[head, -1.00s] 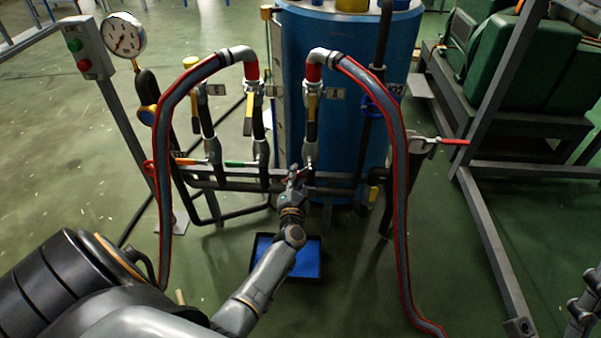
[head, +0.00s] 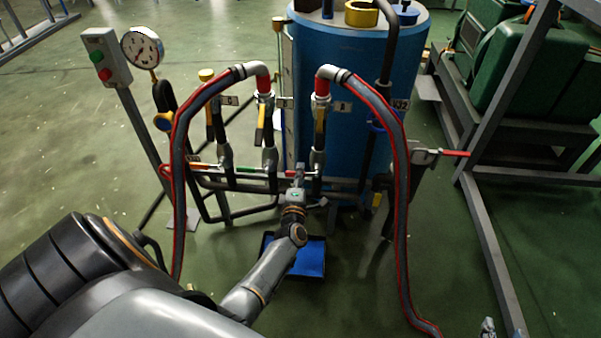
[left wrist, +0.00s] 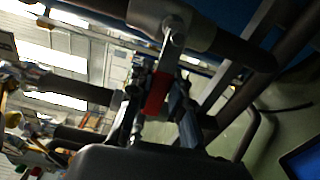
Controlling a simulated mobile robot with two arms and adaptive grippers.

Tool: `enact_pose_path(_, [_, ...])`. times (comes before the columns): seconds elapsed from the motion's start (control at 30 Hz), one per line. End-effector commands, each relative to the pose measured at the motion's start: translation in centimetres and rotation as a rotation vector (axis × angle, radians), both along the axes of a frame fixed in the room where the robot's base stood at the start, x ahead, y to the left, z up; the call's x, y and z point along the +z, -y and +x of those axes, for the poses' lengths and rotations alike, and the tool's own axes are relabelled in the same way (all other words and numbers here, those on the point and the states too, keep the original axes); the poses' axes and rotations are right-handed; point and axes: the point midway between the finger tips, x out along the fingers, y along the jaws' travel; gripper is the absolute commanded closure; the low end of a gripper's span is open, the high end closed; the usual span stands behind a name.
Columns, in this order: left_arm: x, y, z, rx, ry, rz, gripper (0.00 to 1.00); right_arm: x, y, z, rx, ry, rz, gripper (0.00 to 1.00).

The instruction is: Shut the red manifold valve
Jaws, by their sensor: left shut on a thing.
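The red manifold valve (head: 315,173) sits at the right end of the low pipe manifold, below the right-hand hose. Its handle is mostly hidden by my left gripper in the head view. My left gripper (head: 299,174) is shut on the red handle. In the left wrist view, the red handle (left wrist: 157,93) lies between the fingers, on a metal lever fixed to a grey valve body (left wrist: 172,18). My right gripper (head: 487,328) just shows at the bottom edge, away from the manifold; its fingers are too cut off to read.
An orange-handled valve (head: 198,166) and a green-handled valve (head: 247,170) sit left along the manifold. Two red-striped hoses (head: 180,190) arch down on either side. A blue drum (head: 350,75) stands behind. A blue tray (head: 311,262) lies on the floor below my left arm.

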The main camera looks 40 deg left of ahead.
Motion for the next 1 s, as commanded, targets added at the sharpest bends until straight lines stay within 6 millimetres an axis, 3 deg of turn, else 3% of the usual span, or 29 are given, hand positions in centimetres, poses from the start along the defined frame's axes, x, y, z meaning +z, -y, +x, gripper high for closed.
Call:
enact_pose_path(0.2, [0.1,0.1,0.0,-0.001,-0.028,0.040,1.00,-1.5,0.6,-1.3,-0.008,-0.104,-0.024,0.60])
enact_pose_path(0.67, [0.2,0.1,0.0,-0.001,-0.036,0.054,1.00,-2.0,0.8,-1.7,-0.009,-0.129,-0.030,0.60])
enact_pose_path(0.7, [0.2,0.1,0.0,-0.002,-0.036,0.054,0.79,-1.9,0.8,-1.7,-0.009,-0.129,-0.030,0.60])
enact_pose_path(0.8, [0.2,0.1,0.0,-0.001,-0.034,0.053,0.58,-1.9,0.8,-1.7,-0.010,-0.129,-0.031,0.60])
enact_pose_path(1.0, [0.2,0.0,0.0,-0.001,-0.032,0.051,0.57,-1.9,0.8,-1.7,-0.010,-0.129,-0.031,0.60])
